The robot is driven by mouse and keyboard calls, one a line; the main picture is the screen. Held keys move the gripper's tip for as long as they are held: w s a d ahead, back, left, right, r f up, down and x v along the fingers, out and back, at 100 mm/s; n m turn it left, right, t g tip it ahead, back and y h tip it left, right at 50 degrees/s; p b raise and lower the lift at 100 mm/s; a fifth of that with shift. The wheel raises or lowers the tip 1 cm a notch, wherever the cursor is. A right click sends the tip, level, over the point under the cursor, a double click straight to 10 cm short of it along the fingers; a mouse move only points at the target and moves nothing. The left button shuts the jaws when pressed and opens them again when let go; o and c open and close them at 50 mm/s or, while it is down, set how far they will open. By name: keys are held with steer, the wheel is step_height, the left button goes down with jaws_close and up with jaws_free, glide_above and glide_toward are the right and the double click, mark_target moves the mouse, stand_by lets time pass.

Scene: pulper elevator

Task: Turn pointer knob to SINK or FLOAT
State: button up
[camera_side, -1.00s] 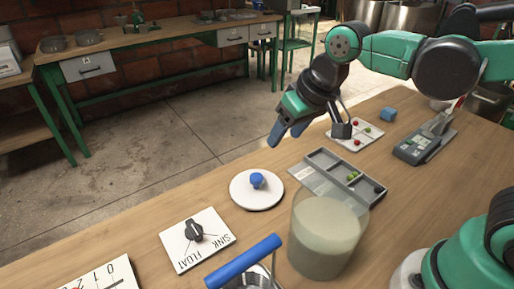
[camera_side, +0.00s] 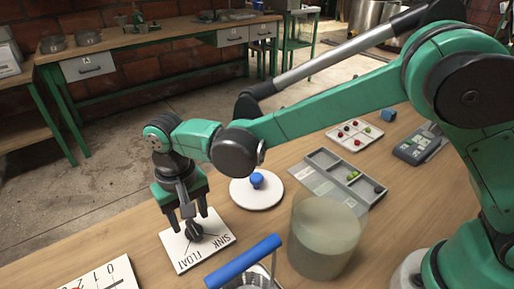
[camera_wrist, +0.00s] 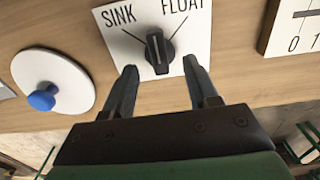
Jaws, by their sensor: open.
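The pointer knob (camera_wrist: 157,49) is black with a light line on its grip, on a white plate (camera_wrist: 185,25) printed SINK and FLOAT. In the wrist view its grip stands nearly upright in the picture, between the two label lines. In the side view the knob (camera_side: 194,231) is partly behind my gripper. My gripper (camera_side: 188,222) points down over the plate. In the wrist view my gripper (camera_wrist: 164,80) is open, with one finger on either side and the knob between and slightly beyond the tips. I cannot tell whether the fingers touch the knob.
A white disc with a blue knob (camera_side: 257,180) lies beside the plate. A blue-handled container (camera_side: 243,262) and a cloudy jar (camera_side: 325,237) stand to the right. A numbered dial plate (camera_side: 112,275) is at lower left. Trays (camera_side: 318,183) lie farther back.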

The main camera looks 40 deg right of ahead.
steer(key=shift+f, duration=1)
jaws_close()
steer(key=shift+n, duration=0.3)
steer(key=n, duration=0.4)
steer(key=shift+n, duration=2.5)
